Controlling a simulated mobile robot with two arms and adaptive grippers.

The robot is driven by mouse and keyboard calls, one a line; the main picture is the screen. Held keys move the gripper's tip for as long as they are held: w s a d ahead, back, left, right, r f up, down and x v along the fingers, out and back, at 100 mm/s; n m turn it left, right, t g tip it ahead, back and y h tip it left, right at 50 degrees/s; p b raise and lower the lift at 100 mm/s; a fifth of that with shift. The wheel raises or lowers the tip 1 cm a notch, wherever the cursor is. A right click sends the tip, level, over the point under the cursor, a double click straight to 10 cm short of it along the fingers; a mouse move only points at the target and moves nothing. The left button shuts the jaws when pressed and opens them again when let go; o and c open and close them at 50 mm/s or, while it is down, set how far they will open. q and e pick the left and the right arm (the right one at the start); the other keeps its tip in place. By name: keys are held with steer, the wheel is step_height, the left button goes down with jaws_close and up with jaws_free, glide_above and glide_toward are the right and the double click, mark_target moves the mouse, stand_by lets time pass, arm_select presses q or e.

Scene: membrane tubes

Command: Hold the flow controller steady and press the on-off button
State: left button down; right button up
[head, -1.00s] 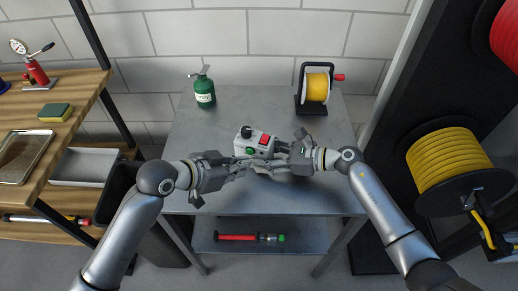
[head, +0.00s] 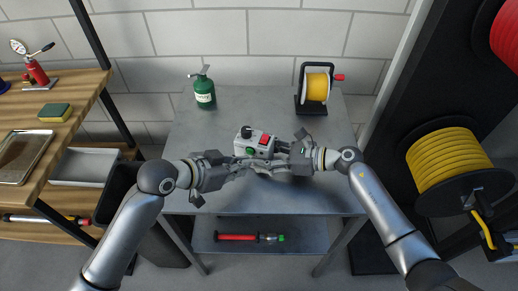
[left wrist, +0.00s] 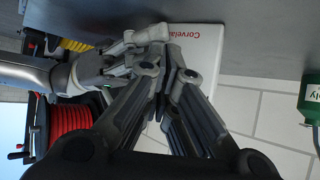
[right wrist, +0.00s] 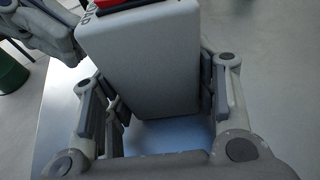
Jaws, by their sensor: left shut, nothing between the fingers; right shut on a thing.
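The flow controller (head: 257,145) is a light grey box on the metal table, with a black knob, a red part (head: 265,139) on top and a green button (head: 249,151) near its front. Which is the on-off button I cannot tell. My right gripper (head: 285,149) is shut on its right end; the right wrist view shows the box (right wrist: 140,60) between the fingers. My left gripper (head: 262,163) is shut and empty, its fingertips close to the controller's front side. In the left wrist view those fingertips (left wrist: 160,40) overlap the white box (left wrist: 205,62); contact is unclear.
A green bottle (head: 204,92) stands at the table's back left and a yellow reel (head: 316,87) at its back right. The front of the table (head: 300,198) is clear. A red tool (head: 238,237) lies on the lower shelf. A wooden shelf stands at left, hose reels at right.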

arm_select(q)
steer(key=shift+w, duration=0.1)
arm_select(e)
steer(key=shift+f, duration=0.2)
arm_select(q)
steer(key=shift+w+d, duration=0.15)
steer(key=shift+w, duration=0.2)
steer(key=shift+w, duration=0.3)
stand_by(0.6)
steer(key=shift+s, duration=0.75)
steer(key=shift+s+a, duration=0.35)
steer(key=shift+s, duration=0.6)
steer(key=shift+s+a, duration=0.4)
steer(key=shift+s, duration=0.55)
steer(key=shift+s+a, duration=0.35)
steer(key=shift+s, duration=0.6)
